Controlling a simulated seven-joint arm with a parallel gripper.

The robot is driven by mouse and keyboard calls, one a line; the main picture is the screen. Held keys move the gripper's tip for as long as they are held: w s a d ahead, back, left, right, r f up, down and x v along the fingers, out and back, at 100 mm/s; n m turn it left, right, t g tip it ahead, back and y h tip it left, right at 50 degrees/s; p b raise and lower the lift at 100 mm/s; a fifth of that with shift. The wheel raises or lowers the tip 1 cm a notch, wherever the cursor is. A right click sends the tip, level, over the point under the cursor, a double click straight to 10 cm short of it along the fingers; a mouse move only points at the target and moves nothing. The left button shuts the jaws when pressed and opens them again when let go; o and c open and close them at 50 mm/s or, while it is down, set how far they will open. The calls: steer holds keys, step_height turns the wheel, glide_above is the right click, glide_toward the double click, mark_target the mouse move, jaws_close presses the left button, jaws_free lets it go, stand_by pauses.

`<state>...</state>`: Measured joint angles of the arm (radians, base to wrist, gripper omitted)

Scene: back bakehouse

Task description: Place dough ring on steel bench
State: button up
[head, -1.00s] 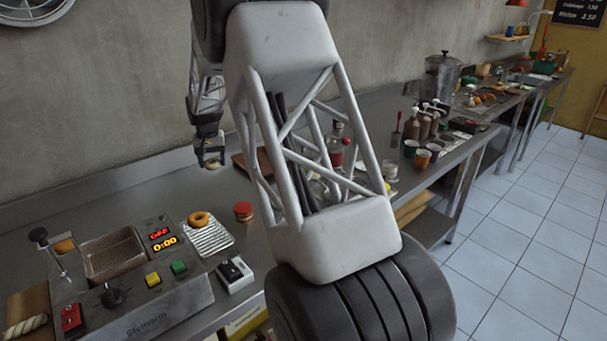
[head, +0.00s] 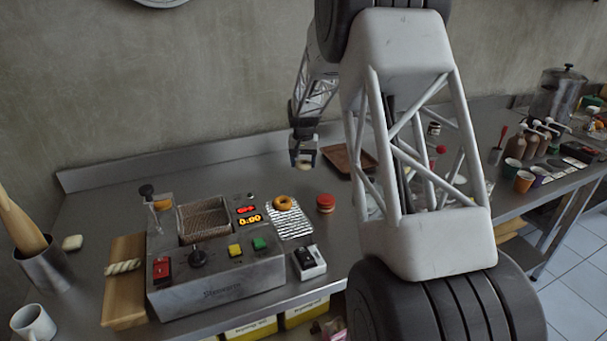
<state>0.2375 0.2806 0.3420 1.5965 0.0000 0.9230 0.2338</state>
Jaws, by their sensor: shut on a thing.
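Whether the ring touches the bench cannot be told from here. A browned ring (head: 283,203) lies on the foil tray (head: 296,225), nearer to me than my gripper.
A fryer (head: 215,283) with a basket (head: 204,222) stands left of the foil tray. A red-lidded jar (head: 325,204) and a brown wooden tray (head: 350,160) stand to the right. Bare bench lies behind the fryer. My own arm hides part of the bench's right side.

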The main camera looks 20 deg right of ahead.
mark_target(303, 180)
steer(key=shift+f, duration=0.1)
steer(key=shift+f, duration=2.4)
steer(key=shift+f, duration=0.1)
steer(key=o, duration=0.7)
steer(key=shift+o, duration=0.2)
step_height(303, 180, up, 12)
steer(key=shift+r, duration=0.1)
